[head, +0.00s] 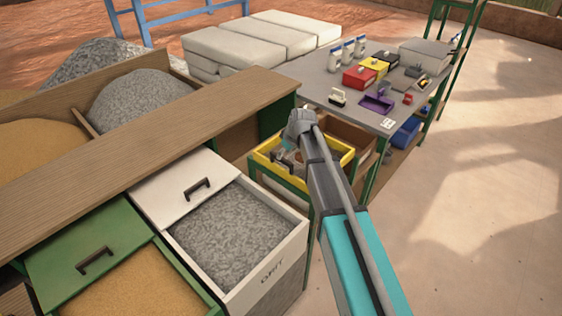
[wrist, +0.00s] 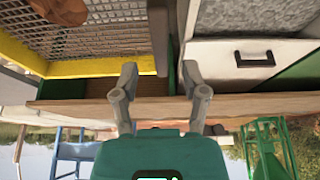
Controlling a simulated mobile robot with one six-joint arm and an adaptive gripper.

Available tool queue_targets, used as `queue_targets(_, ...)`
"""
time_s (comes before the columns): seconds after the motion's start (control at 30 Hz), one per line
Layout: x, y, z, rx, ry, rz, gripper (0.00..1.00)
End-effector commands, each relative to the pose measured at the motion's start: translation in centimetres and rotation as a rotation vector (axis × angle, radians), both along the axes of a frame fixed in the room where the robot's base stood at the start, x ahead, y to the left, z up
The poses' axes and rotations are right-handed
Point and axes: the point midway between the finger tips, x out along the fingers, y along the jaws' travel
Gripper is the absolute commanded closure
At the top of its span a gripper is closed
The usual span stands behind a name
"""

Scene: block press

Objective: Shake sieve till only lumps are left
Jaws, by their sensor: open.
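The sieve (wrist: 85,40) has a yellow frame and a wire mesh, seen at the upper left of the wrist view. In the head view its yellow frame (head: 340,160) is partly hidden behind my arm. A brown lump (wrist: 62,10) lies on the mesh at the wrist view's top edge; what else it holds is cut off or hidden. My gripper (wrist: 158,68) is open and empty, its two fingers apart and clear of the yellow frame. In the head view my gripper (head: 290,152) is over the sieve's left part, its tips hard to make out.
A wooden ledge (head: 190,105) runs left of the sieve. A drawer labelled GRIT (head: 235,232) stands open in front, beside a sand drawer (head: 140,285). A grey table (head: 320,82) with small boxes and bottles stands behind. The floor at right is clear.

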Motion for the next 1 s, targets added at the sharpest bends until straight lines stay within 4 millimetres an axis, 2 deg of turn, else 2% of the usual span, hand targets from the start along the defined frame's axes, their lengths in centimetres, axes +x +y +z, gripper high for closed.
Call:
queue_targets(0.03, 0.2, 0.2, -0.8, 0.000, 0.000, 0.000, 0.43)
queue_targets(0.33, 0.6, 0.8, -2.5, 0.000, 0.000, 0.001, 0.43)
queue_targets(0.87, 0.7, 1.0, -2.9, 0.000, 0.000, 0.001, 0.43)
queue_targets(1.0, 0.7, 1.0, -2.9, 0.000, 0.000, 0.001, 0.67)
